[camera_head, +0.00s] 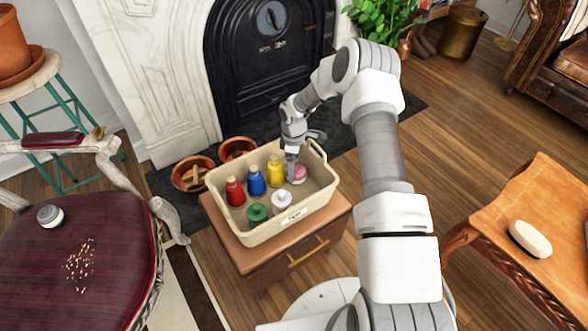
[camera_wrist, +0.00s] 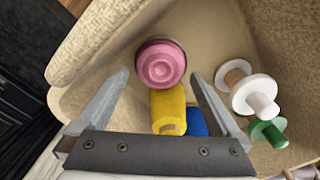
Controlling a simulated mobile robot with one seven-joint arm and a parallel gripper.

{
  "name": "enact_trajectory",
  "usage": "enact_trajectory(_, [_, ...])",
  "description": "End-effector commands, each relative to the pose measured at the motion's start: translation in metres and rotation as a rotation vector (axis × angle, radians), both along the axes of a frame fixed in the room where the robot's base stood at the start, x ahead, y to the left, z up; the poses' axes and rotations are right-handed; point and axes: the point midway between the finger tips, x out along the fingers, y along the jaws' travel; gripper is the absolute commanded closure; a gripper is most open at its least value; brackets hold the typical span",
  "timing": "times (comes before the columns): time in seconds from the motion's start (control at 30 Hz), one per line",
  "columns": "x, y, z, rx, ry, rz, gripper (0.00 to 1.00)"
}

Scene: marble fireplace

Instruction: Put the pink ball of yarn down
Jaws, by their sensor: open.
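The pink ball of yarn (camera_head: 299,175) appears as a round pink thing inside a cream bin (camera_head: 318,205), near the bin's right end. In the wrist view the pink yarn (camera_wrist: 161,64) looks smooth and ringed, resting by the bin's wall. My gripper (camera_head: 291,172) reaches down into the bin beside it. In the wrist view my gripper (camera_wrist: 160,78) is open, its two fingers apart on either side of the pink yarn. No contact shows between fingers and yarn. Part of the yarn is hidden by my gripper in the head view.
The bin also holds yellow (camera_head: 275,172), blue (camera_head: 256,181) and red (camera_head: 235,192) spools, plus green (camera_head: 257,214) and white (camera_head: 281,202) ones. It stands on a small wooden cabinet (camera_head: 332,218). Terracotta pots (camera_head: 192,173) stand behind it, before the fireplace.

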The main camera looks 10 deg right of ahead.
Motion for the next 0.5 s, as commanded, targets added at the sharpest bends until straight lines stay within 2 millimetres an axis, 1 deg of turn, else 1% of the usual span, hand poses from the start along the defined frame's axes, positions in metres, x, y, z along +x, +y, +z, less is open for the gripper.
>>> enact_trajectory(0.03, [0.001,0.000,0.018,-0.001,-0.002,0.000,0.00])
enact_trajectory(0.2, [0.000,-0.001,0.054,-0.001,-0.002,0.000,0.00])
enact_trajectory(0.33, [0.000,-0.001,0.072,-0.001,-0.001,0.001,0.00])
enact_trajectory(0.5, [0.000,0.000,0.086,-0.001,-0.002,-0.002,0.00])
